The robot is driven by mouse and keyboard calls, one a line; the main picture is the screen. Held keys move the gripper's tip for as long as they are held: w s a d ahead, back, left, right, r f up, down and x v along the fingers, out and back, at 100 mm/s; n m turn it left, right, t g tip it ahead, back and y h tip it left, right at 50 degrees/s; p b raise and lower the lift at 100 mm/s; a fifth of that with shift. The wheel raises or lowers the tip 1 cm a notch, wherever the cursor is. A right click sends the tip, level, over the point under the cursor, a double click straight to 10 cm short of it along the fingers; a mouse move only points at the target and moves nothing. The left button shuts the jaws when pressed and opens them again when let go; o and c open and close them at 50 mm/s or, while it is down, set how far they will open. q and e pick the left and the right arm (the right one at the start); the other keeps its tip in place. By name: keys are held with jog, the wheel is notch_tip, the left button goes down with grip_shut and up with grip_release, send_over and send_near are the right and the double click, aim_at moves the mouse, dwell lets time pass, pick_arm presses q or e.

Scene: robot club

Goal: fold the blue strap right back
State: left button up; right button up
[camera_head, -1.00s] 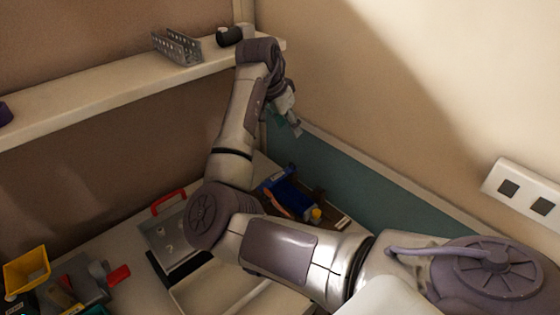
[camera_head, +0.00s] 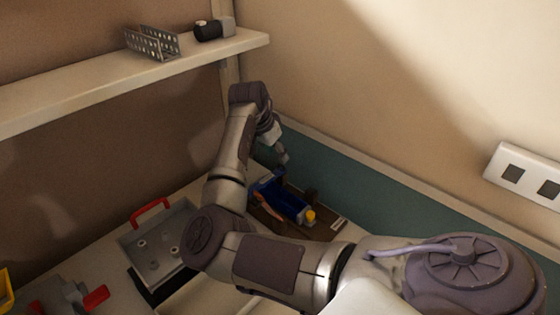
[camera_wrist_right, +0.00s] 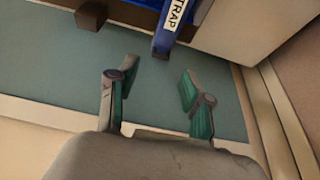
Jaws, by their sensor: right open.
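The blue strap (camera_wrist_right: 163,38) carries a white label reading "TRAP" in the right wrist view. It hangs down from the top edge there, and its upper part is cut off. My right gripper (camera_wrist_right: 158,78) is open and empty, with the strap's lower end just beyond and between its fingertips, apart from them. In the head view the right gripper (camera_head: 281,152) is above the brown holder with a blue item (camera_head: 291,206) in it. I cannot clearly make out the strap there. My left gripper is not in view.
A grey tray with a red handle (camera_head: 150,212) is left of my arm. A shelf (camera_head: 90,82) holds a perforated metal bracket (camera_head: 152,44) and a dark cylinder (camera_head: 208,31). A brown block (camera_wrist_right: 91,16) is near the strap.

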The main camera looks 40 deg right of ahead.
aim_at(281, 165)
jog(key=x, duration=0.5)
jog(key=shift+d+f, duration=0.15)
jog(key=shift+f, duration=0.25)
grip_shut()
